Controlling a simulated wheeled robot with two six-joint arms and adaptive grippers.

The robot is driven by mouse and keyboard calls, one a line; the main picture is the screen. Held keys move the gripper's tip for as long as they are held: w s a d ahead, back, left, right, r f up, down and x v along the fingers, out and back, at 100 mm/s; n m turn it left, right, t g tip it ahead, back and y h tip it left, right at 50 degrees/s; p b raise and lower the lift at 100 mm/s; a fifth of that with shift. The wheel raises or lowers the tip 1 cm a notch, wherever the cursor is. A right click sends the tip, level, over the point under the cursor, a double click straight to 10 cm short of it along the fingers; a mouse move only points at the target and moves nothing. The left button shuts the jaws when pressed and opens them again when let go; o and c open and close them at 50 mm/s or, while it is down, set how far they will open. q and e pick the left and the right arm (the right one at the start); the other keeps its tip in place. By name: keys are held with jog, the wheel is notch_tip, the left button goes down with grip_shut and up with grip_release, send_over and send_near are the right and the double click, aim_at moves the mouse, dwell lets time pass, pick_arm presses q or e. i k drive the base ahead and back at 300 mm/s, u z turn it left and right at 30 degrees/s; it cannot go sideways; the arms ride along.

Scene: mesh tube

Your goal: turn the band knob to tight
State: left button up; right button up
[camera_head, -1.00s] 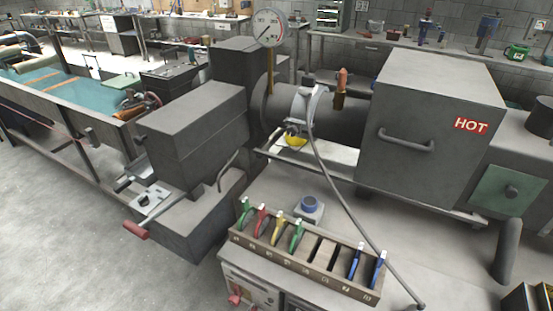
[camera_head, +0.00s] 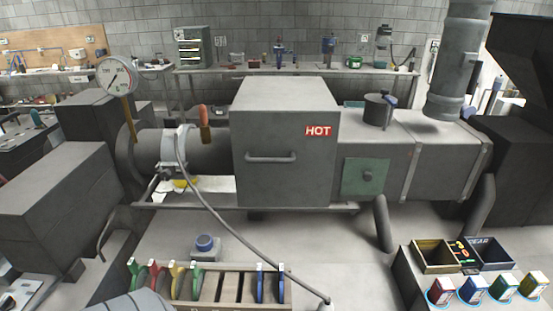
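A pale metal band (camera_head: 173,152) sits around the dark horizontal barrel (camera_head: 209,150) left of the box marked HOT. A blue round knob (camera_head: 205,242) stands on a small grey base on the bench in front of the barrel. No tight or loose marking is readable. Neither of my grippers shows.
The large box marked HOT (camera_head: 285,150) stands right of the band. A round gauge (camera_head: 117,77) rises at the left. A rack (camera_head: 233,288) of coloured handles lies in front. Small open bins (camera_head: 436,256) stand at lower right. Bare bench lies between.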

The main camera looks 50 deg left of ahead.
aim_at(165, 175)
jog(key=z, duration=1.3)
jog(key=k, duration=2.25)
jog(key=u, duration=0.8)
